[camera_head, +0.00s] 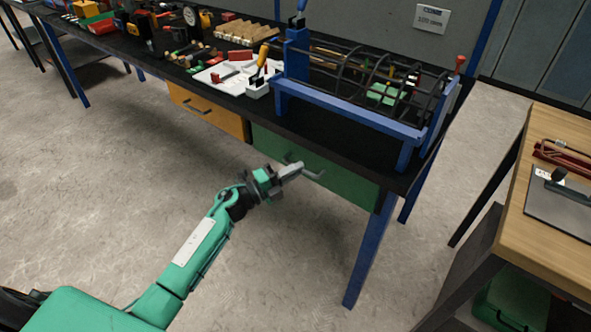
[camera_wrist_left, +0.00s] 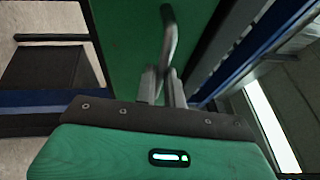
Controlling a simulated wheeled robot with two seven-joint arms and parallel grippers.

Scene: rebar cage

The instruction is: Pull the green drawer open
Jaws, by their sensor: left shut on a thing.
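The green drawer (camera_head: 340,182) is in the black-topped workbench, below its right part, and its front looks flush or nearly flush with the bench. Its metal bar handle (camera_head: 313,175) stands out from the front. My left gripper (camera_head: 294,168) is at the left end of this handle. In the left wrist view the fingers (camera_wrist_left: 163,88) are shut on the handle (camera_wrist_left: 170,35), with the green drawer front (camera_wrist_left: 125,40) behind. The right gripper is not in view.
An orange drawer (camera_head: 205,113) is left of the green one. A blue rebar cage stand (camera_head: 345,108) and tools sit on the bench above. A blue bench leg (camera_head: 370,250) is at right, and a wooden table (camera_head: 560,210) stands further right. The floor in front is clear.

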